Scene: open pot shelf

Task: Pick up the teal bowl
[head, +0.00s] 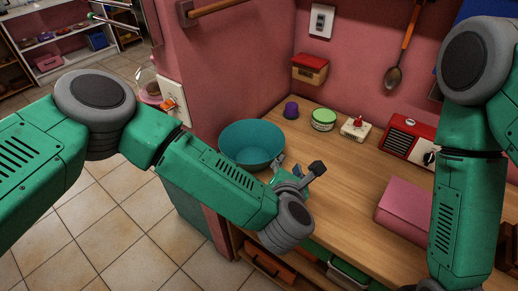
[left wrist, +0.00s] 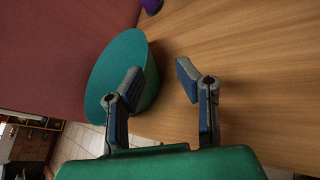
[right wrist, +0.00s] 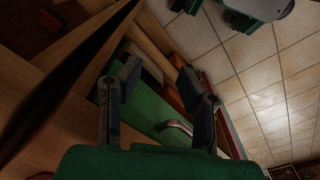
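The teal bowl (head: 252,144) stands upright at the left end of the wooden counter, close to the pink wall. My left gripper (head: 296,164) is open and empty just right of the bowl in the head view. In the left wrist view the bowl (left wrist: 122,75) lies left of and partly behind the left finger of the open gripper (left wrist: 158,78). I cannot tell whether that finger touches it. My right gripper (right wrist: 154,75) is open and empty in the right wrist view, near a green object below the counter; it is hidden in the head view.
A purple cup (head: 291,110), a green-lidded jar (head: 324,119), a small cream box (head: 355,128) and a red radio (head: 407,138) stand along the back. A pink box (head: 404,209) lies at the right. The counter's middle (head: 345,175) is clear. Drawers and bins are below.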

